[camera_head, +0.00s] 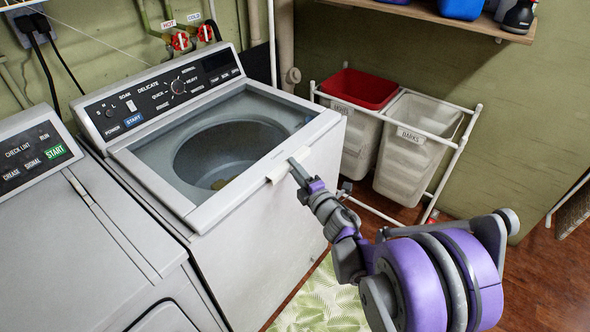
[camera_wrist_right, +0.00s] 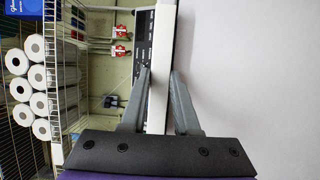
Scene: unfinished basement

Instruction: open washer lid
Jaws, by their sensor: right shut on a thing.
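The washer (camera_head: 265,225) is a white top-loader with a dark control panel. Its lid (camera_head: 205,208) has a pale frame around a clear window, and the drum shows through it. The lid lies flat over the top. A pale handle (camera_head: 280,171) sticks out at its front edge. My right gripper (camera_head: 298,172) reaches this handle from the right and is shut on it. In the right wrist view the fingers of my right gripper (camera_wrist_right: 160,75) stand on both sides of a white edge (camera_wrist_right: 161,50). My left gripper is not in view.
A second machine (camera_head: 75,240) stands close on the left. A red-lined hamper (camera_head: 362,88) and a white hamper (camera_head: 415,145) stand in a pipe frame to the right. A shelf (camera_head: 450,18) hangs above them. A leaf-patterned mat (camera_head: 320,305) lies in front.

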